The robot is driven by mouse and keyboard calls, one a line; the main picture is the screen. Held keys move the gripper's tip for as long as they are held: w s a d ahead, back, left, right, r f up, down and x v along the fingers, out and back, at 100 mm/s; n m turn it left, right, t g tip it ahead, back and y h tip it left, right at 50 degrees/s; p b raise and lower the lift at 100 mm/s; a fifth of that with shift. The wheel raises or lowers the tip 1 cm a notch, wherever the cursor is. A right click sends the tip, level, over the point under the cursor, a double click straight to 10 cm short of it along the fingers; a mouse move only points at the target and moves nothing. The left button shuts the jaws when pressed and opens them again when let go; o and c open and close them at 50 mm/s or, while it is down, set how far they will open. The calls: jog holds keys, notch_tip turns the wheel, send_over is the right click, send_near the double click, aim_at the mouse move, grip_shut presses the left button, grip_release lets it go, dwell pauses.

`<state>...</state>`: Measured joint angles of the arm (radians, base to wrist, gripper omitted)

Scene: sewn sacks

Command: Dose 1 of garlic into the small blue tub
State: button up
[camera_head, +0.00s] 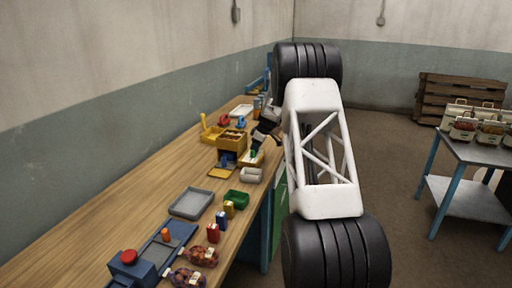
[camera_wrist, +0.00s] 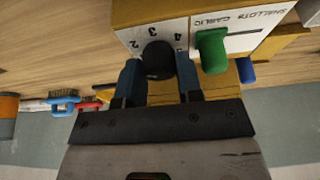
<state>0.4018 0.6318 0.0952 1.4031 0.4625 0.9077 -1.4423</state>
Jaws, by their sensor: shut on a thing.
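A yellow dispenser box (camera_head: 232,141) stands on the wooden bench, and its front panel (camera_wrist: 208,28) fills the top of the wrist view. The panel has a black dial knob (camera_wrist: 158,58) beside the numbers 2, 3 and 4. My gripper (camera_wrist: 160,83) is shut on the black knob, with one blue finger on each side. In the head view my gripper (camera_head: 257,147) is at the box's right side. A small blue shape (camera_head: 227,158) is at the box's front; I cannot tell whether it is the tub.
A white tub (camera_head: 251,175), a green tub (camera_head: 236,199) and a grey tray (camera_head: 191,203) stand nearer on the bench. Small bottles and a blue device with a red button (camera_head: 129,257) are at the front. The bench's left part is clear.

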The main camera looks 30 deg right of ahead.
jog(key=shift+m+h, duration=0.3)
jog(key=shift+m, duration=0.7)
jog(key=o, duration=0.6)
jog(key=shift+o, duration=0.2)
jog(key=shift+r, duration=0.1)
jog(key=v, duration=0.7)
jog(key=shift+s+r, duration=0.25)
jog(key=shift+s, duration=0.05)
jog(key=shift+d, duration=0.1)
